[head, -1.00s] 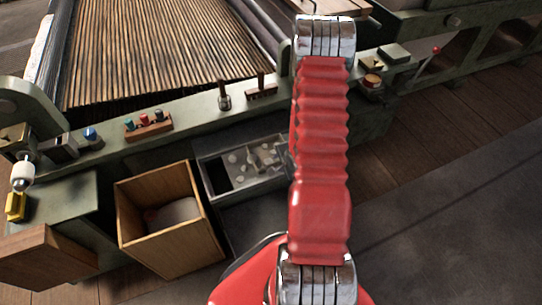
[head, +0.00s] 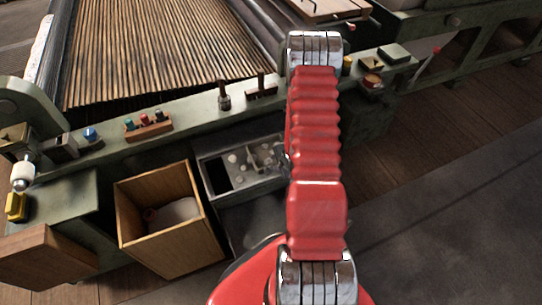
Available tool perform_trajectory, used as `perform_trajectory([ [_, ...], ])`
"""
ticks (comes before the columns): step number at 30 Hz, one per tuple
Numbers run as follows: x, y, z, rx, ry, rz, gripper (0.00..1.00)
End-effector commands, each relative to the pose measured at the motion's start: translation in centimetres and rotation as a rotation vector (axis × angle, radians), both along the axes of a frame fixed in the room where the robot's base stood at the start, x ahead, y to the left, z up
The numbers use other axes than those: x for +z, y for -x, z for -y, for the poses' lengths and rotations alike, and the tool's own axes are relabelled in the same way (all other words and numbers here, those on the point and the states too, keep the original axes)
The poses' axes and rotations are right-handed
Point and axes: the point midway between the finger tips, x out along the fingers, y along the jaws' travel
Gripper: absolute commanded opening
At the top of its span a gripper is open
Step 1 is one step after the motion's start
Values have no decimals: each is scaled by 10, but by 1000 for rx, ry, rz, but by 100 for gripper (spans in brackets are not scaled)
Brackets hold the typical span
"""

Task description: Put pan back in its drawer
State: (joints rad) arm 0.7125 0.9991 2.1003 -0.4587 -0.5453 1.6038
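A grey metal pan-like tray (head: 268,184) with a dark opening and several pale round pieces sits in front of the green machine frame, left of my red arm. I cannot tell for sure that it is the task's pan. My gripper is not clearly seen; my arm hides the tray's right side. Small metallic parts lie at the tray's right end, and I cannot tell what they belong to.
A green machine rail (head: 190,112) crosses behind, carrying a row of coloured knobs (head: 148,122) and upright pegs (head: 224,97). A slatted bed (head: 160,50) lies beyond. A wooden block (head: 45,255) juts out at the lower left. The floor at right (head: 450,190) is clear.

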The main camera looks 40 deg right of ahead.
Motion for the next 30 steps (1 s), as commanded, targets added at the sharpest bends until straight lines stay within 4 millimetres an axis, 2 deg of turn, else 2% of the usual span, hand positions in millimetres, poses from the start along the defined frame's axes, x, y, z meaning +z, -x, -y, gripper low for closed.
perform_trajectory([
  [16,0,0,0,0,0,0,32],
  [30,0,0,0,0,0,-1,0],
])
